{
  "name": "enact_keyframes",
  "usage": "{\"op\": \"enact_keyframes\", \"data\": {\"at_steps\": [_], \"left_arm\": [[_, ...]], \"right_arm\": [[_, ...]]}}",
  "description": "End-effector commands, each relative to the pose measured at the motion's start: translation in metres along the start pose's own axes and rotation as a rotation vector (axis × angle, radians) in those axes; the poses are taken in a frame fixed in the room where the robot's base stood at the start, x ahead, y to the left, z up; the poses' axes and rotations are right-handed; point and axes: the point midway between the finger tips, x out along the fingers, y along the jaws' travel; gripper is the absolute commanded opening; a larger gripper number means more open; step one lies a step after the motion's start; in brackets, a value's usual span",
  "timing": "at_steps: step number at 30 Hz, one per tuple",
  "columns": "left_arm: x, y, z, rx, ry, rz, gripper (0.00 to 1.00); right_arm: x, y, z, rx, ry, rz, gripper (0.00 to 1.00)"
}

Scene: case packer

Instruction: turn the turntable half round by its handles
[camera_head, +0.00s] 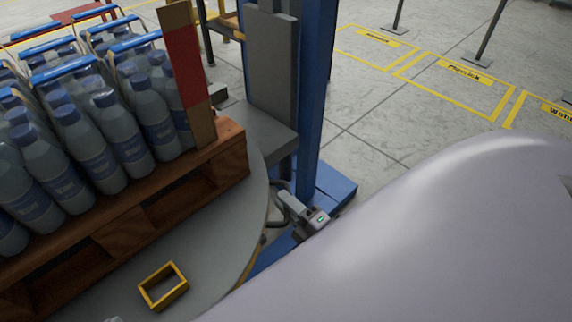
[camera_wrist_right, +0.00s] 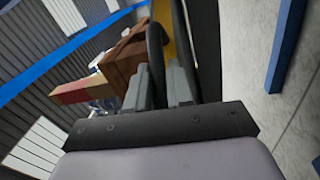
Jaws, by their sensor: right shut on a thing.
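The turntable (camera_head: 215,255) is a grey round plate at the left of the head view, bearing a loaded wooden pallet. A dark curved handle (camera_head: 279,222) stands at its right rim. My right gripper (camera_head: 285,198) is at this handle, beside the blue post. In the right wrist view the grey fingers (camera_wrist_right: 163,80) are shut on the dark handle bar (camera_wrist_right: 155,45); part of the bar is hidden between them. My left gripper is not clearly visible in either view.
The wooden pallet (camera_head: 210,165) carries several packs of blue-capped bottles (camera_head: 105,130) and a red-and-brown corner board (camera_head: 186,75). A yellow square frame (camera_head: 152,297) is on the plate. A blue post (camera_head: 317,90) stands close behind the handle. Open floor (camera_head: 390,115) lies at right.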

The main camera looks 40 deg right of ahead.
Motion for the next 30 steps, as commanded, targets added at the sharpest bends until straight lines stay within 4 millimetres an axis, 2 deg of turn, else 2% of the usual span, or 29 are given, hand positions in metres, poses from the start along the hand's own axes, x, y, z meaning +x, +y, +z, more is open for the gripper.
{"op": "enact_keyframes", "data": {"at_steps": [3, 4, 5, 16, 24, 30], "left_arm": [[0.000, 0.000, 0.001, -0.001, -0.001, 0.000, 0.00], [0.000, 0.000, 0.001, -0.001, -0.001, 0.000, 0.00], [0.000, 0.000, 0.001, -0.001, -0.001, 0.000, 0.00], [-0.001, -0.001, -0.001, 0.000, -0.002, -0.002, 0.00], [-0.005, -0.005, -0.005, 0.031, -0.007, -0.027, 0.00], [-0.008, -0.009, -0.001, 0.042, -0.020, -0.042, 0.00]], "right_arm": [[0.001, 0.000, -0.002, 0.001, 0.002, 0.000, 0.00], [0.001, 0.000, -0.002, 0.001, 0.002, 0.000, 0.31], [0.001, 0.000, -0.001, 0.001, 0.002, 0.000, 0.41], [-0.005, 0.000, 0.000, 0.001, 0.001, -0.001, 0.41], [-0.047, 0.001, -0.001, 0.001, 0.001, -0.004, 0.41], [-0.068, 0.000, -0.001, 0.002, 0.001, -0.001, 0.41]]}}
